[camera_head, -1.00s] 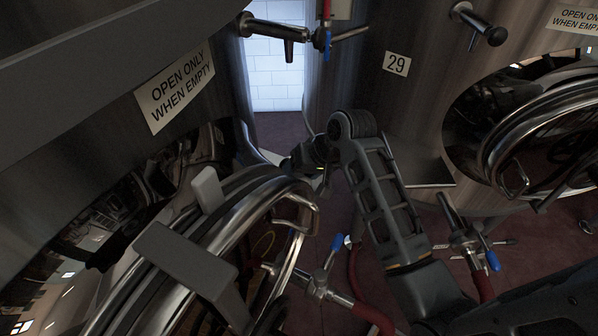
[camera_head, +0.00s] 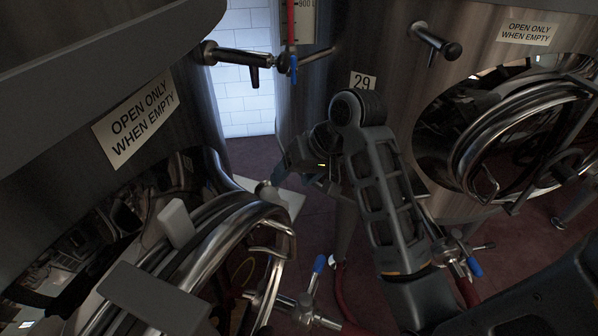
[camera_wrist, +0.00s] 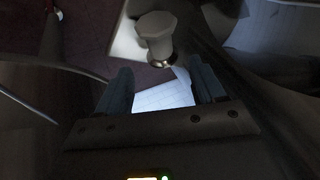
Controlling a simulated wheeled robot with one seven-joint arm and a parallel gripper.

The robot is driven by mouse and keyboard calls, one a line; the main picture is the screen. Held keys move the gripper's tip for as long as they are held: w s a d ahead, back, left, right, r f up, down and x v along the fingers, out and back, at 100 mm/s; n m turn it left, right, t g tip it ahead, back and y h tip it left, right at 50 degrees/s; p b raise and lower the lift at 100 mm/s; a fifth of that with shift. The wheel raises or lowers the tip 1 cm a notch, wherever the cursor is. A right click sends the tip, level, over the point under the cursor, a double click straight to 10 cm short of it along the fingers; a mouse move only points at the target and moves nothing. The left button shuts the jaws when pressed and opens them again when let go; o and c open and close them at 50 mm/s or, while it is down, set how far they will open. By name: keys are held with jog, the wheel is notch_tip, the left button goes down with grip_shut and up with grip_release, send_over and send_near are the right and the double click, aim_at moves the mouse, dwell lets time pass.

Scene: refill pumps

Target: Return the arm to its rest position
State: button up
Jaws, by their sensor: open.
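My arm is bent in the head view, its elbow (camera_head: 357,108) raised between two steel tanks and its forearm folded down to the left. My gripper (camera_head: 284,176) is small and dark there, near a pale plate (camera_head: 290,200) at the foot of the left tank. In the wrist view my gripper (camera_wrist: 161,70) has its two blue-grey fingers spread apart with nothing held between them. A pale faceted knob (camera_wrist: 157,35) on a light plate shows just beyond the fingertips; I cannot tell the distance.
The left tank has a round open hatch (camera_head: 215,260) with metal rims and an "OPEN ONLY WHEN EMPTY" sign (camera_head: 136,118). The right tank, marked 29 (camera_head: 362,81), has a similar hatch (camera_head: 520,130). Valves with blue handles and red hoses stand low near my arm. Reddish floor shows between the tanks.

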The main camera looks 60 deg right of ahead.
jog(key=shift+v, duration=0.95)
